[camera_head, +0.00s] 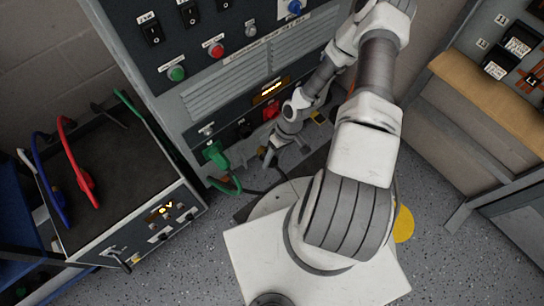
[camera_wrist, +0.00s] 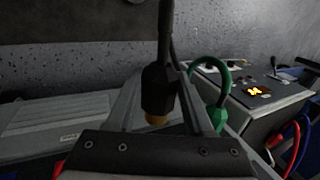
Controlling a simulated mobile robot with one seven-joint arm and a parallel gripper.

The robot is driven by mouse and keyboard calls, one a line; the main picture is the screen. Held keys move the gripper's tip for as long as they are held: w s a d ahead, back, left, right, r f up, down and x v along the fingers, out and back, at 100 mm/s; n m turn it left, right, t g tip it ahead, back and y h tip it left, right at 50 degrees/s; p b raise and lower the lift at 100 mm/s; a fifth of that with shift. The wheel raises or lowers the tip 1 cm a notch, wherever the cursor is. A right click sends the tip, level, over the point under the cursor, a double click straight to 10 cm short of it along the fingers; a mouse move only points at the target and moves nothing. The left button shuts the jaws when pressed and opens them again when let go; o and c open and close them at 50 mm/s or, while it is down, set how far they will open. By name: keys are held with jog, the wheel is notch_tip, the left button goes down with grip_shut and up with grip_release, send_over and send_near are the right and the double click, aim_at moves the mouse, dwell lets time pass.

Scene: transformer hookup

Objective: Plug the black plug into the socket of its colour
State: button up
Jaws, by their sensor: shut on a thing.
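In the wrist view, a black plug (camera_wrist: 158,88) with a copper-coloured tip sits between the fingers of my gripper (camera_wrist: 160,105). My gripper is shut on it, and its dark cable rises out of the top of the picture. In the head view, my gripper (camera_head: 284,152) is low in front of the cabinet, just right of the sockets. The black socket (camera_head: 245,130) on the cabinet's lower panel looks empty. It lies between the green plug (camera_head: 214,153) and the red socket (camera_head: 270,110). The held plug is apart from the black socket.
The grey cabinet (camera_head: 215,90) has switches and buttons above the sockets. A green cable (camera_head: 228,185) hangs from the green plug. A dark test unit (camera_head: 120,190) with red (camera_head: 85,180) and blue leads stands at left. A wooden-topped bench (camera_head: 490,95) is at right.

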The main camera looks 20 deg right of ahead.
jog(key=shift+w+a+b, duration=0.3)
jog(key=shift+w+b, duration=0.05)
jog(key=shift+w, duration=0.6)
jog(key=shift+w+a+b, duration=0.3)
jog(key=shift+w+a, duration=0.05)
jog(key=shift+w, duration=0.6)
jog(key=shift+w+a+b, duration=0.3)
jog(key=shift+w+b, duration=0.05)
jog(key=shift+w, duration=0.6)
jog(key=shift+w+a+b, duration=0.25)
jog(key=shift+w+b, duration=0.1)
jog(key=shift+w, duration=0.5)
jog(key=shift+w+a+b, duration=0.25)
jog(key=shift+w+b, duration=0.1)
jog(key=shift+w, duration=0.45)
jog(key=o, duration=1.6)
jog(key=shift+c, duration=0.2)
jog(key=p, duration=0.4)
send_near(261, 147)
jog(key=w+f, duration=0.1)
jog(key=w+a+f, duration=0.1)
jog(key=w+f, duration=0.1)
jog(key=shift+a+f, duration=0.15)
jog(key=shift+a, duration=0.25)
